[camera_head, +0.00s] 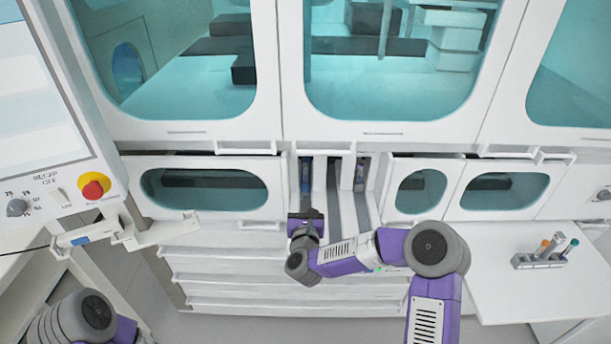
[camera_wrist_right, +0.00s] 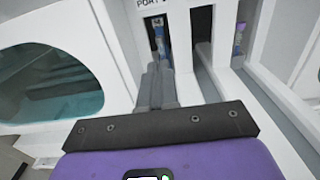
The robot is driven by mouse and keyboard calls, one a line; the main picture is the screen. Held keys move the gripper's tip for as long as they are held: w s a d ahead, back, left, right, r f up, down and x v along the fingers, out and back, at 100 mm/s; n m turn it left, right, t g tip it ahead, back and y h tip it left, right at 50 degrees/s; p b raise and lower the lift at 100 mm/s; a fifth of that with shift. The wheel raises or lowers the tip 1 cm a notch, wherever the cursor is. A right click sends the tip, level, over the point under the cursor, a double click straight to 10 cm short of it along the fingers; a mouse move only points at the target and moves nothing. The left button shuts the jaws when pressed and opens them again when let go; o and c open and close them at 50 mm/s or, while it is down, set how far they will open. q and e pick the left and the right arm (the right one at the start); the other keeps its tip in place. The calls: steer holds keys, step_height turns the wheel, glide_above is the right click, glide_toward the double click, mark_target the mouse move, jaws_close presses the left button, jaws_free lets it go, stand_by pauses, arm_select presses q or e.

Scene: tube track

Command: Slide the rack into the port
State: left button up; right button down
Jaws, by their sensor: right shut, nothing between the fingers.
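The port is a bank of narrow slots (camera_head: 335,172) in the white machine's front, with grey lanes running out below. In the left slot stands a narrow rack with a blue-marked tube (camera_head: 305,177), mostly inside; it also shows in the right wrist view (camera_wrist_right: 158,40). My right gripper (camera_head: 306,213) is at the outer end of the left lane. In the right wrist view its grey fingers (camera_wrist_right: 157,80) are together and empty, pointing along the lane at that rack. A gap between fingertips and rack is hard to judge. My left gripper is out of view; only part of that arm shows.
The middle slot looks empty. The right slot holds another tube (camera_head: 360,176), purple-capped in the wrist view (camera_wrist_right: 239,38). A small grey rack with several tubes (camera_head: 540,258) stands on the white shelf (camera_head: 510,295) at right. A red knob (camera_head: 93,187) is on the left panel.

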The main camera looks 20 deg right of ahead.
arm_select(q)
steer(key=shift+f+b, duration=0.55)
arm_select(e)
steer(key=x, duration=1.2)
steer(key=shift+w+f, duration=0.15)
steer(key=shift+w, duration=0.2)
